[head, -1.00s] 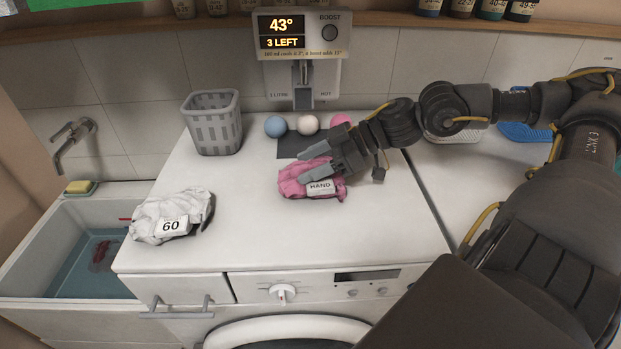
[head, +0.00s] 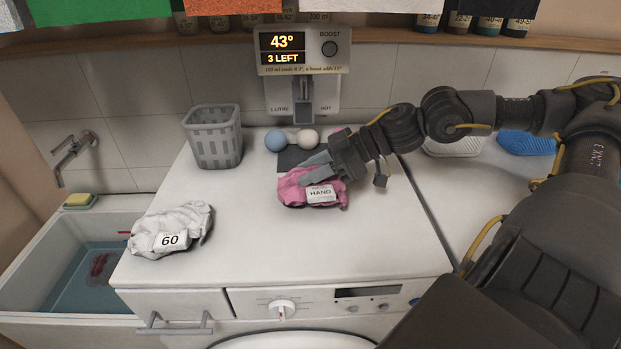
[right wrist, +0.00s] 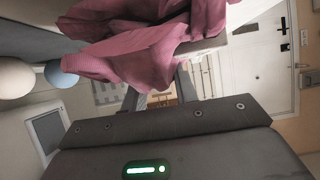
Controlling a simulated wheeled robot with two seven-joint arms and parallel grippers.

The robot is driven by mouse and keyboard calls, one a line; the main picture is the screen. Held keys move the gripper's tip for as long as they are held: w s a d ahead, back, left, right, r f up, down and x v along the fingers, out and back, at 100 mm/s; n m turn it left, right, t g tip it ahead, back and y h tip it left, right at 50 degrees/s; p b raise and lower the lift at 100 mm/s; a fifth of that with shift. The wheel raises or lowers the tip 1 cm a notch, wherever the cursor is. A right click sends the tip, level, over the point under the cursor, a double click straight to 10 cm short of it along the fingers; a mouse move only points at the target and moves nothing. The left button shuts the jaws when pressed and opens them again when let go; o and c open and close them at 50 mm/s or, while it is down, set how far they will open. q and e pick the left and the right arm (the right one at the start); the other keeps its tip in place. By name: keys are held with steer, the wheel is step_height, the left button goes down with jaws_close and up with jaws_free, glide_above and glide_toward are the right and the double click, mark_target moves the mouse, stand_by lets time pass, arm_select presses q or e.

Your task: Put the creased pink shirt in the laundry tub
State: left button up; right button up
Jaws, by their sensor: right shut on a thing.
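The creased pink shirt (head: 297,193) lies bunched on the white washing machine top, with a white tag reading HAND facing front. My right gripper (head: 308,172) is shut on its upper part from the right. The shirt also fills the upper part of the right wrist view (right wrist: 140,55), between my fingers. The laundry tub (head: 36,262) is at the far left, lower than the machine top. It holds blue water with a dark red thing in it. My left gripper is not in view.
A white bundle (head: 184,217) tagged 60 lies between the shirt and the tub. A grey basket (head: 214,136), a blue ball (head: 278,141) and a white ball (head: 307,140) stand behind. A dispenser (head: 302,75) reads 43° and 3 LEFT. A tap (head: 73,150) juts over the tub.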

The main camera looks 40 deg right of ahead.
steer(key=s+r+b, duration=0.1)
steer(key=r, duration=0.1)
steer(key=s+r, duration=0.2)
steer(key=s+d+r+b, duration=0.1)
steer(key=s+r, duration=0.1)
steer(key=r, duration=0.1)
steer(key=shift+s+r+b, duration=0.1)
steer(key=shift+s+b, duration=0.05)
steer(key=shift+b, duration=0.2)
steer(key=s+r+b, duration=0.3)
steer(key=s+r, duration=0.1)
steer(key=s, duration=0.4)
steer(key=shift+s+d, duration=0.25)
steer(key=shift+s, duration=0.05)
